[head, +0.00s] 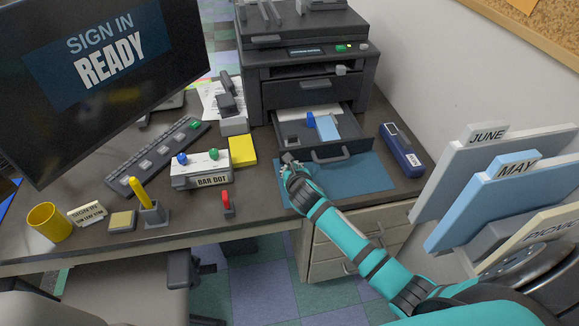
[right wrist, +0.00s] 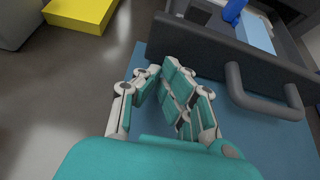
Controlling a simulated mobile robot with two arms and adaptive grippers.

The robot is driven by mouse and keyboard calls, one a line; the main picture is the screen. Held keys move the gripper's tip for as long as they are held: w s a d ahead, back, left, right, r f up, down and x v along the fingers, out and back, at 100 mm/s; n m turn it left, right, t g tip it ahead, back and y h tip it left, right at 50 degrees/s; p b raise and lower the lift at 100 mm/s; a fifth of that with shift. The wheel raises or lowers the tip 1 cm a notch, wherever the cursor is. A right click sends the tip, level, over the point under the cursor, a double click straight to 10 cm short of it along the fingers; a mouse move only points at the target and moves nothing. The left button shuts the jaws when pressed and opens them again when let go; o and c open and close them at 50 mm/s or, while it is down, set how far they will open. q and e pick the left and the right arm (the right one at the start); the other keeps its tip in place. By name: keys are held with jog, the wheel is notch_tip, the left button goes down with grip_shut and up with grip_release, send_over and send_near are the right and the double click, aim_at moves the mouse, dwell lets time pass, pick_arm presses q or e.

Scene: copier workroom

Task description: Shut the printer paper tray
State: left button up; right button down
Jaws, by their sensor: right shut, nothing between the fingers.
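The printer (head: 305,65) stands at the back of the desk. Its paper tray (head: 284,129) is pulled out toward me, with a blue item, a light blue block and white paper inside. The tray's front and dark handle (head: 330,158) face me; the handle also shows in the right wrist view (right wrist: 262,104). My right gripper (head: 290,160) is shut and empty, low over the blue mat, just in front of the left part of the tray front. In the right wrist view its fingertips (right wrist: 165,72) are close to the tray front; I cannot tell whether they touch. My left gripper is not in view.
A blue stapler (head: 401,150) lies right of the tray. A yellow pad (head: 242,151) and a white "BAR DOT" box (head: 200,168) are to the left. A red-topped stand (head: 227,204) is near the front edge. Upright folders (head: 480,195) rise at the right.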

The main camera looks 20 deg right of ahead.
jog(key=shift+w+d, duration=0.1)
jog(key=shift+w, duration=0.45)
